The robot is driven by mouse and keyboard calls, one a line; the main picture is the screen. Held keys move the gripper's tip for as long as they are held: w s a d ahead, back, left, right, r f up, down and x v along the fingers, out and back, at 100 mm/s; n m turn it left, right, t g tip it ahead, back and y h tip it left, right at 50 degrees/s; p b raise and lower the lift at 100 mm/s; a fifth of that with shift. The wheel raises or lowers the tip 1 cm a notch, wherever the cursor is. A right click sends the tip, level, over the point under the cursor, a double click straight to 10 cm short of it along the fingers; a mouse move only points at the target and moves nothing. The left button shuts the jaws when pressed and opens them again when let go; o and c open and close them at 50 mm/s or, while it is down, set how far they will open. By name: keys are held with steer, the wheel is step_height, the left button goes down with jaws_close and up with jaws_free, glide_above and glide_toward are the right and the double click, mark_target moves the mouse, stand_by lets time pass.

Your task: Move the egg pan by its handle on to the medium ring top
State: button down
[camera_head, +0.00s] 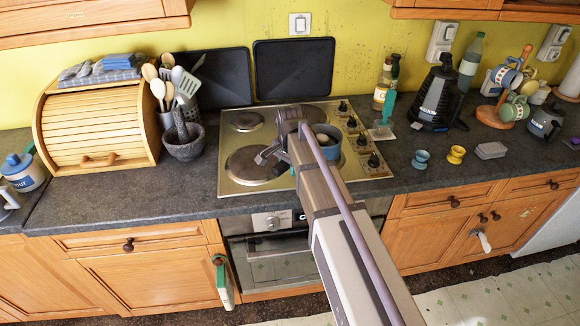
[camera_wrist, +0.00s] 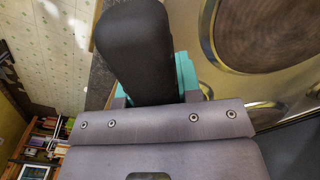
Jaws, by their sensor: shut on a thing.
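The egg pan (camera_head: 331,153) is a small blue-grey pan with pale, rounded contents. It is at the right front part of the hob (camera_head: 236,187), partly hidden behind my arm. I cannot tell whether it rests on a ring or is just above it. My gripper (camera_head: 272,151) is at the pan's left in the head view. In the wrist view, its teal pads (camera_wrist: 184,76) are shut on a thick black handle (camera_wrist: 135,45); the pan body is out of that view. Brown rings show at the front left (camera_head: 254,164), back left (camera_head: 243,121) and back right (camera_head: 322,116).
Hob knobs (camera_head: 373,160) line the right side. A mortar (camera_head: 184,147) and utensils stand left of the hob. Two dark trays (camera_head: 293,69) lean on the back wall.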

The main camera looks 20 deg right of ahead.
steer(key=shift+f+b, duration=0.55)
stand_by(0.5)
steer(key=c, duration=0.7)
jaws_free()
steer(key=shift+c, duration=0.2)
steer(key=shift+r, duration=0.15)
steer(key=shift+r+p, duration=3.9)
steer(key=shift+p, duration=0.15)
step_height(320, 180, up, 11)
steer(key=p, duration=1)
steer(key=shift+p, duration=0.4)
